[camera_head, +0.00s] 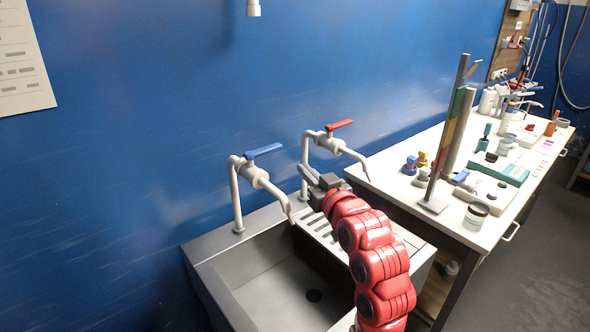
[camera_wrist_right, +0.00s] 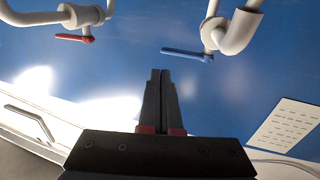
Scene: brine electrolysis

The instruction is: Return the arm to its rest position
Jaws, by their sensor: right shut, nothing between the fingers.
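My right arm (camera_head: 372,258) is red and reaches up from the bottom of the head view over the sink. My right gripper (camera_head: 312,178) is at its far end, between the two taps and close to the tap with the red handle. In the right wrist view the right gripper (camera_wrist_right: 160,76) has its two dark fingers together, with nothing between them. It points toward the blue wall. My left gripper is not in view.
The tap with the blue handle (camera_head: 262,151) and the tap with the red handle (camera_head: 339,125) stand behind the grey sink (camera_head: 225,295). A white bench (camera_head: 405,140) with a tall stand (camera_head: 447,135), bottles and boxes is at the right. Grey floor (camera_head: 530,275) is clear.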

